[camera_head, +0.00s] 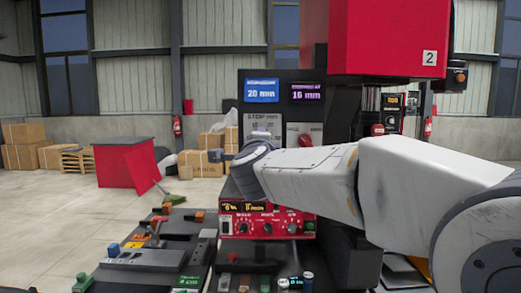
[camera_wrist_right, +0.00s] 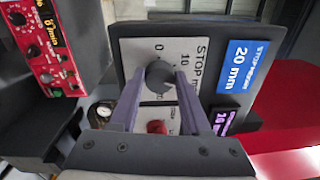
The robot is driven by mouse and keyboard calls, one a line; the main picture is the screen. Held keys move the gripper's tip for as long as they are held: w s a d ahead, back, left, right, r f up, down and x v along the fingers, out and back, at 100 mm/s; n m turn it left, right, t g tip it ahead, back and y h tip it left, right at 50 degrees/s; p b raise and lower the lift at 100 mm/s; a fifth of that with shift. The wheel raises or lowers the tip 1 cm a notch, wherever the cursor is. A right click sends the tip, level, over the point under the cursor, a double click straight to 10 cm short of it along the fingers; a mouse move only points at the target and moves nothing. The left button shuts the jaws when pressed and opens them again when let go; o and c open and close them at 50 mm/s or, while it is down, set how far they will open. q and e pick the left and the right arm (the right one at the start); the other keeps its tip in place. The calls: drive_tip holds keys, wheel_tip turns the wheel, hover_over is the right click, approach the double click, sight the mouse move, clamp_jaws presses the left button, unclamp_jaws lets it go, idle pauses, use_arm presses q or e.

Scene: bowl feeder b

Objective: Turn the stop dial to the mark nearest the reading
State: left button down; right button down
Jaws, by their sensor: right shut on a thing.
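The dark round stop dial (camera_wrist_right: 159,77) sits on a pale panel (camera_wrist_right: 130,52) headed STOP, with marks 0 and 10 legible in the right wrist view. My right gripper (camera_wrist_right: 160,82) is shut on the dial, one finger on each side. The fingers hide part of the dial and its pointer is not clear. A blue display (camera_head: 262,91) reads 20 mm; it also shows in the wrist view (camera_wrist_right: 246,68). A purple display (camera_head: 307,93) beside it reads 16 mm. My left gripper is out of view.
A second panel with a red knob (camera_head: 305,140) is right of the stop panel. A red control box (camera_head: 265,222) with several knobs stands below. A red housing (camera_head: 385,40) overhangs at upper right. Fixtures and small parts crowd the bench in front.

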drive_tip(key=shift+m+b, duration=0.35)
drive_tip(key=shift+m, duration=0.45)
drive_tip(key=shift+c, duration=1.8)
unclamp_jaws()
drive_tip(key=s+b, duration=0.2)
drive_tip(key=s, duration=0.8)
drive_tip(key=shift+s+f, duration=0.25)
drive_tip(key=shift+f, duration=0.05)
drive_tip(key=shift+a, duration=0.1)
